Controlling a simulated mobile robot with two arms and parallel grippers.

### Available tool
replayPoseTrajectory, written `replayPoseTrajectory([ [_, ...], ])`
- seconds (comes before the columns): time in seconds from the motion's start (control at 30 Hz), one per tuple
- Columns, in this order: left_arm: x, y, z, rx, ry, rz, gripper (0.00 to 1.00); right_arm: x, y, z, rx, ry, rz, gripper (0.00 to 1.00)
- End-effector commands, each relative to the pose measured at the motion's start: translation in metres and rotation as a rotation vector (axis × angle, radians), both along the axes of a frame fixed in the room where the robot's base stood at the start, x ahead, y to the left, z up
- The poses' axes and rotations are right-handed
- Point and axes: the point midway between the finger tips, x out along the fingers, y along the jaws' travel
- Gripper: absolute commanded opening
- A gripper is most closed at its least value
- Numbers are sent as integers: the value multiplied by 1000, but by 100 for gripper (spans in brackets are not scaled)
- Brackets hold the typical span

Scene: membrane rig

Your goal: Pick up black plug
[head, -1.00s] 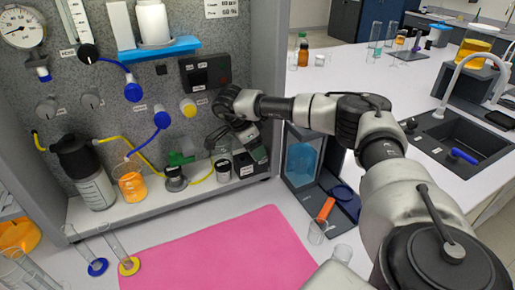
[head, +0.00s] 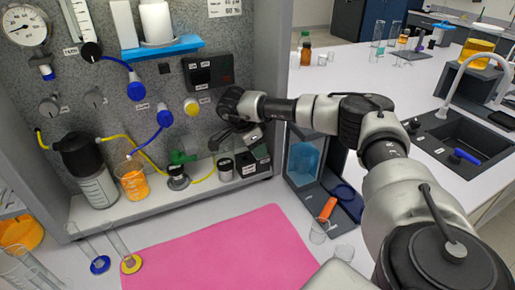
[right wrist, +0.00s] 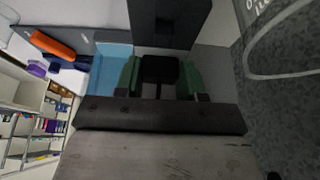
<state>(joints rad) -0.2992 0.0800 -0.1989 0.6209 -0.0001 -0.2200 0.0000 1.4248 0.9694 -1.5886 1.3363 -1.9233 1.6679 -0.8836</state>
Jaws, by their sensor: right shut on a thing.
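The black plug (right wrist: 160,70) is a small dark block in the right wrist view. My right gripper (right wrist: 160,84) is shut on it, with a green-padded finger on each side. In the head view my right gripper (head: 238,138) is in front of the grey panel, above the right end of the shelf. The plug cannot be made out there, because the gripper is dark and small. My left gripper is not in view.
A dark box (head: 245,165) stands on the shelf (head: 150,212) below the gripper. Left of it are a small jar (head: 225,169), an orange beaker (head: 133,182) and a black-capped bottle (head: 90,175). The pink mat (head: 225,250) is bare.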

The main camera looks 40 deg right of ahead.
Motion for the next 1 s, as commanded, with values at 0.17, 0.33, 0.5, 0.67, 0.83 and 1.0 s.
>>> replayPoseTrajectory([
  [0.17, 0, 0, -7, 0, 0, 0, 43, 1, 0, 13, 1, -4, -1, 17],
  [0.33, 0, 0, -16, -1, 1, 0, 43, -1, 4, 33, 1, -3, 3, 17],
  [0.5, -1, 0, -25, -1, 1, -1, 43, -20, 40, 30, 2, 0, 9, 17],
  [0.67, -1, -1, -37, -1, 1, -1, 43, -43, 84, 29, 1, -1, 10, 17],
  [0.83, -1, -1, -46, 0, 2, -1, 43, -62, 123, 31, 2, -1, 8, 17],
  [1.0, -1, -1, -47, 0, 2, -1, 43, -75, 147, 34, 0, -2, 4, 17],
])
